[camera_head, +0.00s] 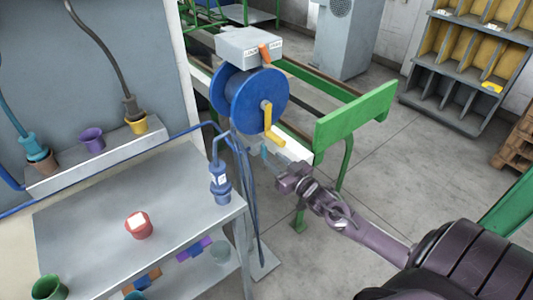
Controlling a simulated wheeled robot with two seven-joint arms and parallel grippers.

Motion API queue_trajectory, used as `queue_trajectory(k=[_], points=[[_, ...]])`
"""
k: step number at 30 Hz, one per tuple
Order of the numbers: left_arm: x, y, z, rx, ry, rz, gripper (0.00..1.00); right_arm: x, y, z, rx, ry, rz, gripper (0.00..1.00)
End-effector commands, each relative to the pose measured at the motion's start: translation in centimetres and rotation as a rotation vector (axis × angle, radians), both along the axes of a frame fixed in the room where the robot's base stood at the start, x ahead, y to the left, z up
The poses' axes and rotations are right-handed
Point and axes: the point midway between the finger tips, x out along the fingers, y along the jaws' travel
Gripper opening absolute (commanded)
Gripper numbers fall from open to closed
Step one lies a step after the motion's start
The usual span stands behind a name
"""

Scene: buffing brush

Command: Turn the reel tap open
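A blue hose reel (262,98) stands on the green-framed bench, with a yellow crank handle (270,122) on its near face. Above it is a grey box (245,47) with small white labels. An orange lever (265,53) sits at the box's front right and looks like the tap; its exact setting is too small to read. My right gripper (266,157) comes in from the lower right and is below the crank, apart from the lever. Its fingers look spread and empty. A small teal piece shows at its tips. My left gripper is not in view.
A grey table (95,215) at the left holds a red cup (139,225) and a blue bottle-like fitting (220,183). A blue hose hangs beside the table. A green rail (355,115) stands right of the reel.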

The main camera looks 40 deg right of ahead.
Motion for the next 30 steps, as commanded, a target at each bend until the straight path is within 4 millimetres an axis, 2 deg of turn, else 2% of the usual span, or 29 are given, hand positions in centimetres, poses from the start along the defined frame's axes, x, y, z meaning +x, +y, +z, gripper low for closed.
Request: queue_trajectory(k=[3,9,14,22,27,30], points=[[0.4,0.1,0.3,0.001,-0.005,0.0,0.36,1.9,0.1,0.2,0.0,-0.002,-0.002,0.32],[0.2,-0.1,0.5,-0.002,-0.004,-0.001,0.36,4.1,0.3,0.0,0.0,0.001,-0.001,0.32],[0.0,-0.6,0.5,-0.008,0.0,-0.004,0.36,4.8,0.4,-0.1,0.0,0.002,-0.001,0.32],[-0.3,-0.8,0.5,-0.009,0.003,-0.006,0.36,4.9,0.4,-0.1,-0.001,0.003,-0.001,0.32],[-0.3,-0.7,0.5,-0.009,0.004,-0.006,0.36,4.9,0.4,-0.1,-0.001,0.003,-0.001,0.1],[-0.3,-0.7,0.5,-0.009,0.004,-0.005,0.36,4.9,0.4,-0.1,-0.001,0.003,-0.001,0.0]])
